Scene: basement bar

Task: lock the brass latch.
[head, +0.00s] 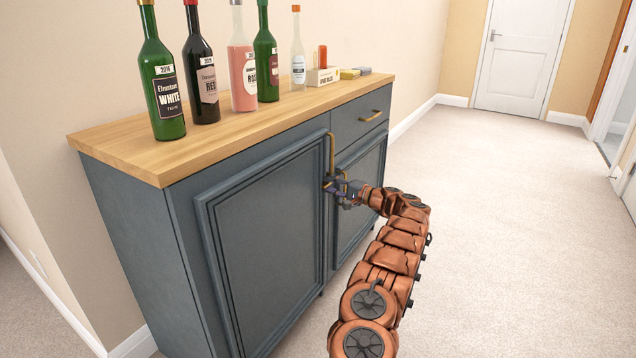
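A blue-grey cabinet (135,210) with a wooden top stands against the left wall. Its left door (270,225) and right door (360,190) have raised panels. A thin upright brass piece (332,153) shows at the right edge of the left door. My gripper (331,185) is at the lower end of this brass, where the two doors meet. A little more brass shows just above the fingers. The fingers and wrist cover this spot, so I cannot tell the latch's position, whether the fingers touch it, or whether they are open or shut.
Several bottles, including a green wine bottle (162,85), stand on the cabinet top (225,120), with a small box (322,76) behind. A drawer with a brass handle (372,116) is above the right door. Carpet (510,230) right of my arm is clear. A white door (518,55) is beyond.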

